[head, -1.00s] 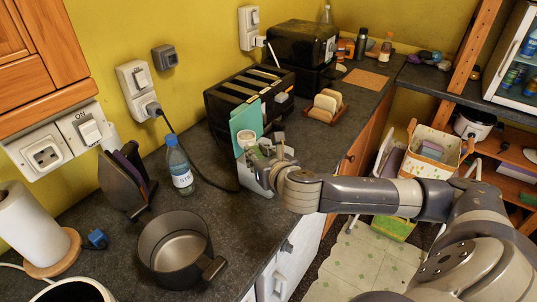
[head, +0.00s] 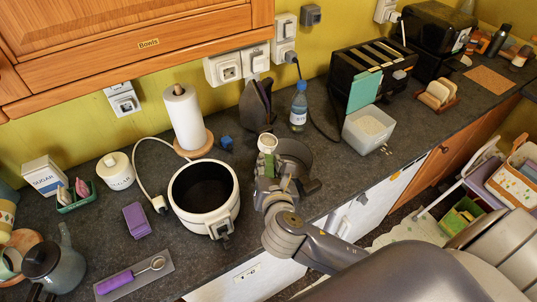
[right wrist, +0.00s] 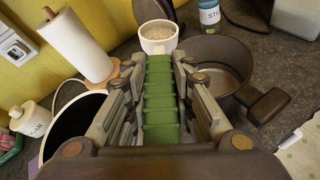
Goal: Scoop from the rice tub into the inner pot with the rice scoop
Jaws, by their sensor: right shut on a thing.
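The rice scoop has a white cup (head: 267,143) and a green handle (right wrist: 160,105). My right gripper (head: 271,178) is shut on the handle. In the right wrist view the cup (right wrist: 160,38) is full of rice and roughly level. The gripper is above the counter, just right of the white cooker (head: 226,218), whose dark inner pot (head: 203,188) looks empty. The rice tub (head: 352,140), with rice inside and a teal lid upright behind, stands right of the gripper. My left gripper is not in view.
A dark saucepan (head: 303,153) stands partly behind my right gripper. A paper towel roll (head: 186,118) and bottle (head: 298,107) stand behind. A purple-handled utensil (head: 116,282) and a purple sponge (head: 136,220) lie left of the cooker. A cord runs beside the cooker.

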